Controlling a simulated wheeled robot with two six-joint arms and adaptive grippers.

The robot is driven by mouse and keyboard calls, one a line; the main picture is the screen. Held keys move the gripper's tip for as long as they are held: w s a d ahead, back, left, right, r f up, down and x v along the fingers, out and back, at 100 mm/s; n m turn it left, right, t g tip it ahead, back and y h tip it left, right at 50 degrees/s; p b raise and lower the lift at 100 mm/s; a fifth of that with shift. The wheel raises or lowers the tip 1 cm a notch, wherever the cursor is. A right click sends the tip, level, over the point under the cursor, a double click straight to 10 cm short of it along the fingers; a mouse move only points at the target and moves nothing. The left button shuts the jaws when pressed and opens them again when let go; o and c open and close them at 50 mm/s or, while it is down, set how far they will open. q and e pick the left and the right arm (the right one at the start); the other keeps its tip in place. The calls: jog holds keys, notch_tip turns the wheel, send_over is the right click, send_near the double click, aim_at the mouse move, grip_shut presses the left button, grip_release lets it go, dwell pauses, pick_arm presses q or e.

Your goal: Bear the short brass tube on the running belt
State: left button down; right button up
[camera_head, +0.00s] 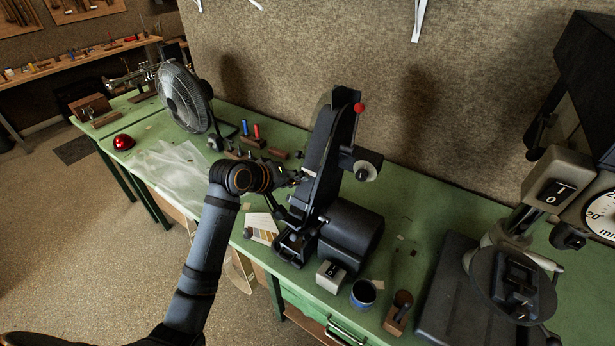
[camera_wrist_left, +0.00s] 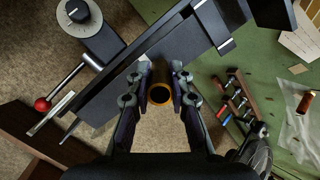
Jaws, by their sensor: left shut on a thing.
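The belt grinder (camera_head: 325,155) is a tall black machine on the green bench, with a red knob on top. My left gripper (camera_head: 293,179) is at the left side of its upright belt arm. In the left wrist view, the left gripper (camera_wrist_left: 161,84) is shut on the short brass tube (camera_wrist_left: 160,97), whose round open end faces the camera. The belt arm (camera_wrist_left: 135,75) runs slantwise just beyond the tube. I cannot tell whether the tube touches the belt or whether the belt runs. The tube is too small to make out in the head view. My right gripper is not in view.
A black fan (camera_head: 184,98) and blue and red handled tools (camera_head: 250,130) stand left of the grinder. A small switch box (camera_head: 331,276), a blue cup (camera_head: 363,293) and a drill press (camera_head: 515,285) are to the right. A clear sheet (camera_head: 178,172) lies on the bench.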

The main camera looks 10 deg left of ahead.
pick_arm(q)
jog(key=v, duration=0.6)
jog(key=shift+s+d+f, duration=0.2)
jog(key=shift+s+d, duration=0.05)
jog(key=shift+s, duration=0.25)
jog(key=shift+w, duration=0.1)
